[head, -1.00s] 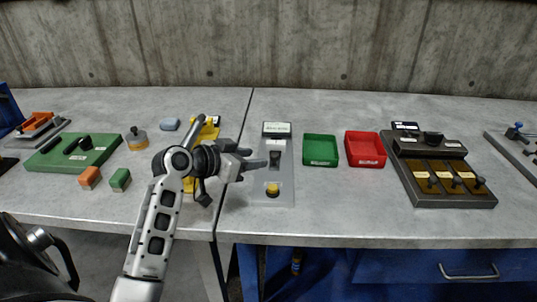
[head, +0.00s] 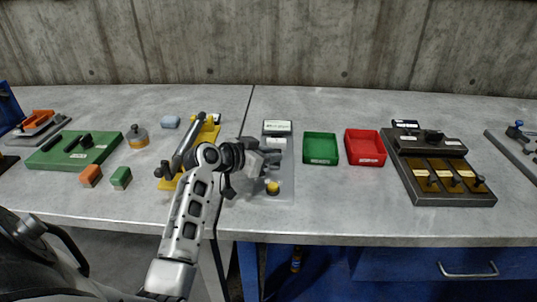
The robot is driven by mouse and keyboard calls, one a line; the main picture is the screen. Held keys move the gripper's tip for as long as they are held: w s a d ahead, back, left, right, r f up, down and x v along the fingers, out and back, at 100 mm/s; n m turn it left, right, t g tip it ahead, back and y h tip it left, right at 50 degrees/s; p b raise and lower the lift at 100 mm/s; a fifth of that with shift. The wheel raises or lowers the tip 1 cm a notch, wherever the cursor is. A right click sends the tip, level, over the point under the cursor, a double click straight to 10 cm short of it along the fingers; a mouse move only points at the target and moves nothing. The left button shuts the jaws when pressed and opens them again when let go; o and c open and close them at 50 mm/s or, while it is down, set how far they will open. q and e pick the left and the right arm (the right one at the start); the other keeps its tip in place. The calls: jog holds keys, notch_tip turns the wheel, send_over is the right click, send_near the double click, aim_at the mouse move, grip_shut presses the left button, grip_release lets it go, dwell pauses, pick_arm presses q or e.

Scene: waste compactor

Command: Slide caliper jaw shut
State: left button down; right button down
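The likely caliper is a light grey plate fixture with a small display (head: 277,127) at its far end and a yellow knob (head: 272,187) near its front. My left gripper (head: 268,164) reaches over the plate from the left, at its middle. It hides the dark upright piece on the plate, which may be the sliding jaw. I cannot tell whether the fingers touch that piece or how far apart they are. My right gripper is not in view.
A yellow stand (head: 207,133) with a grey bar is close behind and left of my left arm. A green tray (head: 320,148) and a red tray (head: 365,147) stand right of the plate. A dark fixture (head: 450,199) is farther right. A green board (head: 74,158) lies at left.

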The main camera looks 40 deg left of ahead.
pick_arm(q)
jog(key=shift+w+a+f+b, duration=0.1)
jog(key=shift+w+a+b, duration=0.3)
jog(key=shift+w, duration=0.25)
jog(key=shift+w+a+b, duration=0.35)
jog(key=shift+w, duration=0.25)
jog(key=shift+a+r, duration=0.1)
jog(key=shift+r, duration=0.1)
jog(key=c, duration=1.6)
grip_release()
jog(key=o, duration=0.3)
jog(key=shift+w+f, duration=0.1)
jog(key=shift+w, duration=0.05)
jog(key=b+v, duration=0.1)
jog(key=v, duration=1.5)
